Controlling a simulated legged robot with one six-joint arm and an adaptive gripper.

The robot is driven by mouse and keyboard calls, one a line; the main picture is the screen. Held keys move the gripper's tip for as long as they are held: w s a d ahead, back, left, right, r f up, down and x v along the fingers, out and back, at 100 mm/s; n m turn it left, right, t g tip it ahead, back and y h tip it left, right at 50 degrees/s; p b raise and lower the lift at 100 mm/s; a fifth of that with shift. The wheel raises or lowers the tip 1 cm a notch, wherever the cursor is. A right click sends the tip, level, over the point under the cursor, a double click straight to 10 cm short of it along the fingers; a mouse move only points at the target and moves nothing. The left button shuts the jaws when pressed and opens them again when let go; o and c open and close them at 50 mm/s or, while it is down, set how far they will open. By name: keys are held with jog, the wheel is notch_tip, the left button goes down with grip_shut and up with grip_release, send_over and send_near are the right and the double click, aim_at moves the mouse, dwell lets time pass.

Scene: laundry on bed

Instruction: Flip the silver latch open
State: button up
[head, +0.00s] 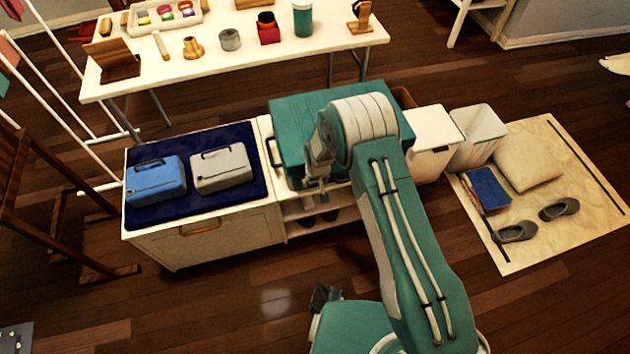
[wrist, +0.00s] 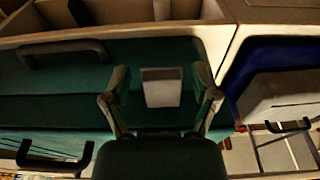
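The silver latch (wrist: 161,88) is a small light grey plate on the teal case in the wrist view. The teal case (head: 290,112) stands on the white cabinet in the head view, partly hidden behind my arm; its teal surface fills much of the wrist view (wrist: 60,85). My gripper (wrist: 161,82) is open, with one finger on each side of the latch in the picture. No contact with the latch is visible, and the depth gap is unclear. In the head view my gripper (head: 318,182) is at the case's front. The latch is hidden there.
Dark handles (wrist: 62,50) show on the case. A blue mat (head: 199,200) left of the case bears a blue case (head: 155,182) and a grey case (head: 221,170). White bins (head: 476,138) stand to the right. A table (head: 210,65) stands behind.

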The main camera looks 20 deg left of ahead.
jog(key=shift+r, duration=0.1)
notch_tip(320, 180, up, 12)
jog(key=s+d, duration=0.1)
jog(key=shift+s+f, duration=0.25)
jog(key=shift+s, duration=0.05)
dwell(0.3)
dwell(0.3)
jog(key=s+d+r+m+t, duration=0.1)
jog(key=s+d+r+m, duration=0.1)
jog(key=d+r, duration=0.85)
jog(key=s+d+r+m+t, duration=0.1)
jog(key=d+r, duration=0.5)
jog(key=r, duration=1)
jog(key=s+d+r+m, duration=0.1)
jog(key=s+d+r, duration=0.2)
jog(key=s, duration=0.4)
jog(key=s+d+r+m+t, duration=0.1)
jog(key=s+d+r, duration=0.2)
jog(key=s+d, duration=0.2)
jog(key=s+d+r+m+t+h, duration=0.1)
jog(key=s+d+r, duration=0.3)
jog(key=s, duration=0.4)
jog(key=shift+s+d, duration=0.3)
jog(key=shift+d, duration=0.25)
